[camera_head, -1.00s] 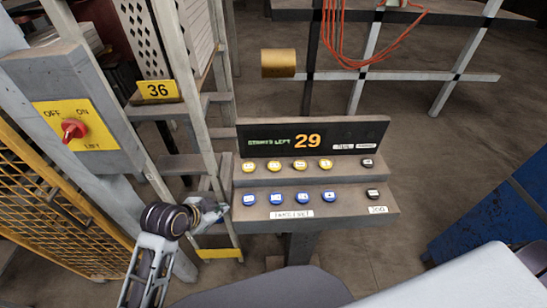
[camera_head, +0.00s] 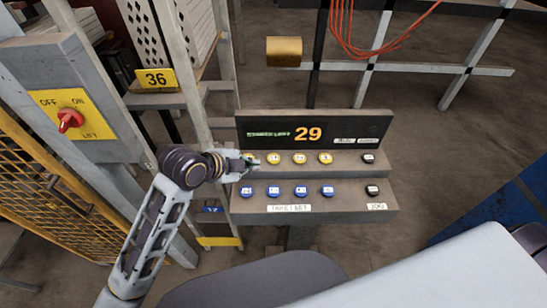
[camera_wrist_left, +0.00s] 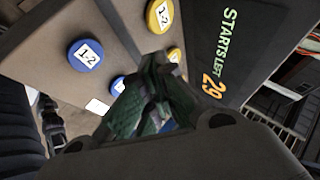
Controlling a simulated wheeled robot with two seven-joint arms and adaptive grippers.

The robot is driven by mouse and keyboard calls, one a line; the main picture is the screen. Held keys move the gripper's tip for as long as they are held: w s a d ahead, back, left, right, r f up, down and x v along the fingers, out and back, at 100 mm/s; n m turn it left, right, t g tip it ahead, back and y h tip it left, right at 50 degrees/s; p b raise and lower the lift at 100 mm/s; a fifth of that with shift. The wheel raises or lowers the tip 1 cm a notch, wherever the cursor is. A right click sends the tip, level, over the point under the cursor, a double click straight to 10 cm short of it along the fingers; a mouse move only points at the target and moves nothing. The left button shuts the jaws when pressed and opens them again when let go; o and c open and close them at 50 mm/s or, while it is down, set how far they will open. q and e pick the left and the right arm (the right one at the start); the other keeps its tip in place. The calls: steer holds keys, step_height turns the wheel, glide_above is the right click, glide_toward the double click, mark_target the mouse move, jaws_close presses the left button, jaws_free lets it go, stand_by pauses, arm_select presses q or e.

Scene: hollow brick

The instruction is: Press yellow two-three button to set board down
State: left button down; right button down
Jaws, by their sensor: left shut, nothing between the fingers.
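The grey button console (camera_head: 300,205) has a row of yellow buttons above a row of blue ones. The yellow two-three button (camera_head: 274,158) is taken as second from the left; its label is too small to read. In the left wrist view that yellow button (camera_wrist_left: 175,55) is partly behind the fingers. The yellow "1-2" button (camera_wrist_left: 160,15) shows beside it. My left gripper (camera_head: 256,164) is shut and empty, its tips at the left end of the yellow row, just left of the second button. Whether it touches anything cannot be told. My right gripper is out of view.
A black display (camera_head: 350,128) reading 29 stands behind the yellow row. Blue buttons (camera_head: 300,191) lie in front, dark buttons (camera_head: 369,157) at the right. A lift switch box (camera_head: 70,120) with a red knob and a yellow mesh fence (camera_head: 45,195) are at left.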

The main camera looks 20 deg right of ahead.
arm_select(q)
steer(key=w+d+r+m+g, duration=0.1)
steer(key=w+d+r+m, duration=0.4)
steer(key=m, duration=1.1)
steer(key=shift+w+d+r+m, duration=0.3)
steer(key=shift+w+d+r, duration=0.05)
steer(key=shift+d+r, duration=1.3)
steer(key=shift+f, duration=0.3)
